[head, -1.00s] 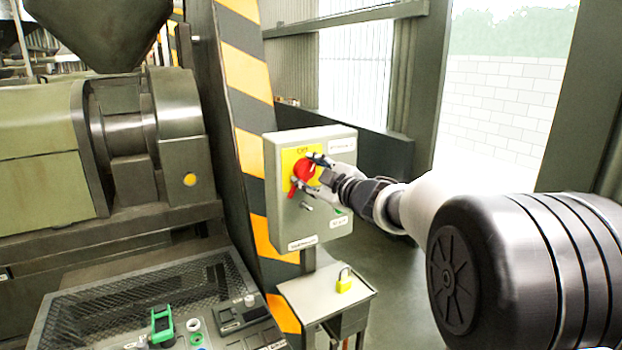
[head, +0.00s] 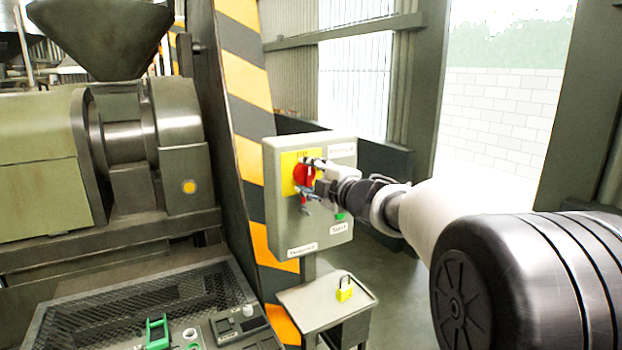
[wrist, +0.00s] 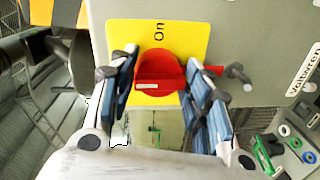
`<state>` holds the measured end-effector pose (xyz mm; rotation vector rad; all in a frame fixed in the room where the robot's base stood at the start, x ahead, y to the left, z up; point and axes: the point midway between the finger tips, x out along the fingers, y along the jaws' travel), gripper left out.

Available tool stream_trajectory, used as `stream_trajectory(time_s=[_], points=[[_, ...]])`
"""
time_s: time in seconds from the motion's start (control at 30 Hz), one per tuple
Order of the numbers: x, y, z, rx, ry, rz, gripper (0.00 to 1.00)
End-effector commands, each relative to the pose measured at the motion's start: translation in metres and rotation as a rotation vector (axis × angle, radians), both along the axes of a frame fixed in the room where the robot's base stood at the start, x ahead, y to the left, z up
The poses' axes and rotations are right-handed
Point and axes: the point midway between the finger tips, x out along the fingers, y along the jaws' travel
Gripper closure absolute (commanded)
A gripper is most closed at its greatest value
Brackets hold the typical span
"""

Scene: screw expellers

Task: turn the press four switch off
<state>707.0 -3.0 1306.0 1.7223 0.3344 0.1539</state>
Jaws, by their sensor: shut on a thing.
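The press switch is a red rotary knob (head: 304,174) on a yellow plate, fixed to the grey control box (head: 283,217). The wrist view shows the red knob (wrist: 158,72) between my two fingers, with the word "On" on the yellow plate (wrist: 118,31) beside it. A small red tip points right there, partly behind a finger. My gripper (head: 311,180) is shut on the knob, its fingers on either side. The fingers hide part of the knob in the head view.
A metal toggle (wrist: 238,72) and a green button (head: 340,216) sit close by on the box. A yellow padlock (head: 344,291) rests on the small shelf (head: 312,308) below. The press (head: 120,150) stands to the left, beside a striped post (head: 246,110).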

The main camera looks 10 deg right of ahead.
Motion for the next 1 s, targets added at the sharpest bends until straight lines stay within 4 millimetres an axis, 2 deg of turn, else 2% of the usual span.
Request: stream_trajectory(time_s=[0.03, 0.33, 0.37, 0.6, 1.0], points=[[0.0001, -0.0005, 0.0071, -0.001, -0.013, -0.001, 0.79], [-0.0001, -0.0004, 0.0076, -0.001, -0.013, -0.001, 0.79], [-0.0001, -0.0004, 0.0076, -0.001, -0.013, -0.001, 0.53], [0.0, -0.0004, 0.0053, -0.001, -0.01, 0.0, 0.37], [-0.0049, -0.0021, 0.0036, -0.001, -0.006, -0.001, 0.37]])
